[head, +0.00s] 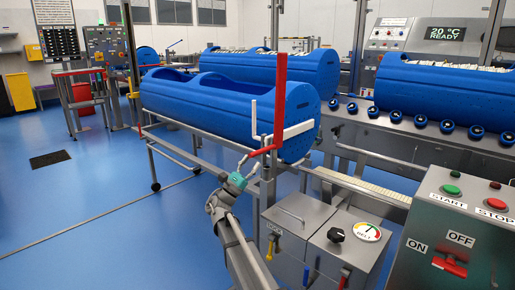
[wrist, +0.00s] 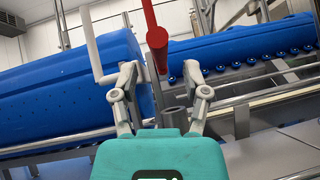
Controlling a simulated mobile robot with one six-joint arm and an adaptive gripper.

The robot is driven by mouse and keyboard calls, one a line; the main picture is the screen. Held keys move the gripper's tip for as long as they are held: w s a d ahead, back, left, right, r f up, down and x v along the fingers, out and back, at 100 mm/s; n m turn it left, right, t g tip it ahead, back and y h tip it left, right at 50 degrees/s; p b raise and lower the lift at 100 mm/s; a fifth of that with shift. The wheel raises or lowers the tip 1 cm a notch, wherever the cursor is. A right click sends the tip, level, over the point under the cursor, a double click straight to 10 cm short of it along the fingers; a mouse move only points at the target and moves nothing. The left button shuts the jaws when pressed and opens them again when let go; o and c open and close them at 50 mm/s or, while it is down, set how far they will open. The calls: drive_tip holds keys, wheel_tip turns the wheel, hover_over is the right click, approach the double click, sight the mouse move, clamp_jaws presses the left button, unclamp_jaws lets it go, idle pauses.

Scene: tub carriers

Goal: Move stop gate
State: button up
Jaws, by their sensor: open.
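The stop gate appears as a tall red bar (head: 280,95) standing upright at the near end of a blue tub (head: 220,108). A white arm (head: 297,131) crosses it, and a red handle (head: 263,152) slants down to the left from its base. A red round-ended bar (wrist: 156,40) also shows in the wrist view. My gripper (head: 249,163) is open and empty, close to the handle's lower left end. In the wrist view its fingertips (wrist: 161,75) stand on either side of the red bar's end. Contact cannot be told.
A white L-shaped rod (head: 253,122) rises beside the gate. A steel cabinet (head: 300,240) with a knob and dial stands to the right of my arm. A control panel (head: 450,235) is at the right front. Blue floor (head: 90,220) at the left is clear.

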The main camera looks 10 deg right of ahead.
sight(258, 152)
drive_tip(key=shift+p+x, duration=1.3)
drive_tip(key=shift+x, duration=0.95)
clamp_jaws()
drive_tip(key=shift+a, duration=0.1)
